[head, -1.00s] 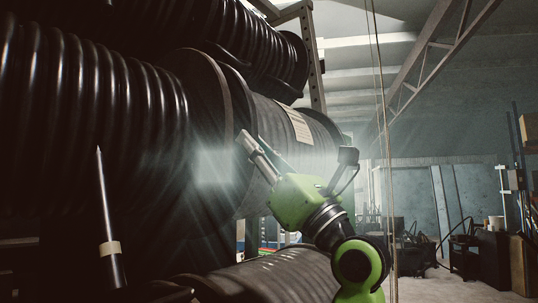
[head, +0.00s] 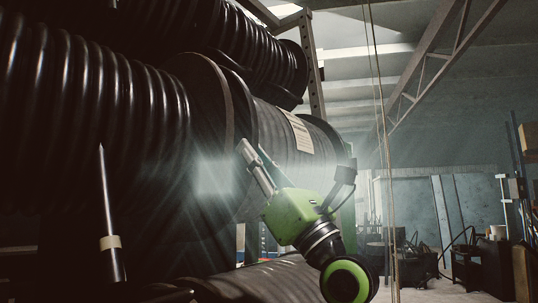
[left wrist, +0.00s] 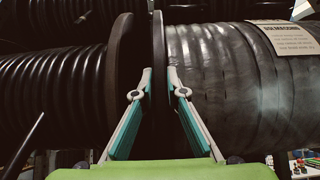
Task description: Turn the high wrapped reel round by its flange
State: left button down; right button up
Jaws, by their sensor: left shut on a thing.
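The wrapped reel (head: 284,128) lies on its side at mid-height, a ribbed dark drum with a pale printed label (head: 303,136). In the left wrist view the wrapped reel (left wrist: 225,85) fills the right side, its label at upper right. Its near flange (left wrist: 159,55) stands upright between the fingers. My left gripper (head: 252,148) is shut on this flange from the front; in the left wrist view its fingertips (left wrist: 159,74) lie on either side of the rim. My right gripper is not in view.
A black hose reel (head: 95,110) sits close on the left, its flange (head: 212,105) beside the gripped one. Another black reel (head: 265,55) is above, and a reel (head: 270,279) lies below. A pointed rod (head: 108,215) stands at left. A cord (head: 386,150) hangs right of my arm.

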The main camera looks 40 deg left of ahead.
pick_arm(q)
jog(key=c, duration=2)
grip_release()
jog(key=shift+s+a+f, duration=0.1)
jog(key=shift+s+a, duration=0.05)
jog(key=shift+a, duration=0.35)
jog(key=shift+o, duration=0.2)
jog(key=shift+a, duration=0.2)
jog(key=shift+f, duration=0.2)
jog(key=shift+d, duration=0.1)
jog(key=shift+d+f, duration=0.25)
jog(key=shift+d, duration=0.35)
jog(key=shift+w+d+f+b, duration=0.15)
jog(key=shift+w+d+b, duration=0.1)
jog(key=shift+d, duration=0.6)
jog(key=shift+w+d+f+b, duration=0.15)
jog(key=shift+d+b, duration=0.1)
jog(key=shift+d, duration=0.55)
jog(key=shift+w+d+f, duration=0.1)
jog(key=shift+d+f, duration=0.05)
jog(key=shift+d, duration=0.75)
jog(key=shift+w+d+f, duration=0.1)
jog(key=shift+d, duration=0.75)
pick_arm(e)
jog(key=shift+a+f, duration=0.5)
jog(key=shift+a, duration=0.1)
